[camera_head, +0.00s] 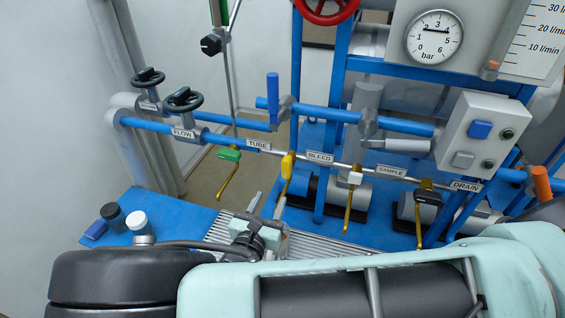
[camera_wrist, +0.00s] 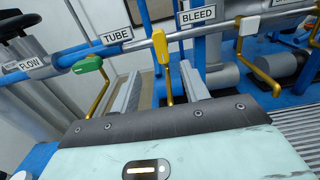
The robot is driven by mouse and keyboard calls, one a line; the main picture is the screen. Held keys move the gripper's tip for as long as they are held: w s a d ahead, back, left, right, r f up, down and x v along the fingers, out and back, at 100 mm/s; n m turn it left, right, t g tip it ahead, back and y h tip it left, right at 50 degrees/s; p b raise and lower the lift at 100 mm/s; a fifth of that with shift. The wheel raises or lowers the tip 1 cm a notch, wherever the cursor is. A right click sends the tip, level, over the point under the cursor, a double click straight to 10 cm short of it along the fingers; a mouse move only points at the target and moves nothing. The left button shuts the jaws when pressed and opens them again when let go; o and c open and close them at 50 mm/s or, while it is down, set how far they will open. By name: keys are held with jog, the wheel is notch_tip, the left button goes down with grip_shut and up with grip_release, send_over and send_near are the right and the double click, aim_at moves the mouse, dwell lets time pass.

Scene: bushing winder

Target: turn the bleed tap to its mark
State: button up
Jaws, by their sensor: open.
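The yellow tap (camera_head: 288,165) sits on the grey pipe just left of the BLEED label (camera_head: 320,157). Its yellow handle (camera_wrist: 160,47) stands roughly upright, with a brass spout hanging below. I cannot make out a mark on it. My gripper (camera_head: 269,201) is open and empty, below the yellow tap in the head view. In the wrist view my gripper (camera_wrist: 161,77) has its two fingers apart on either side of the spout, below the handle. No contact shows, and the depth between them is unclear.
A green tap (camera_head: 229,156) is to the left, by the TUBE label (camera_head: 258,145). A white tap (camera_head: 354,178) and a black tap (camera_head: 428,190) are to the right. A blue lever (camera_head: 272,95) rises above. Several small items, including a white knob (camera_head: 136,220), stand on the blue bench.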

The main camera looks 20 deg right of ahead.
aim_at(285, 168)
jog(key=p+x, duration=0.3)
jog(key=x, duration=1)
jog(key=shift+c, duration=0.3)
jog(key=c, duration=0.9)
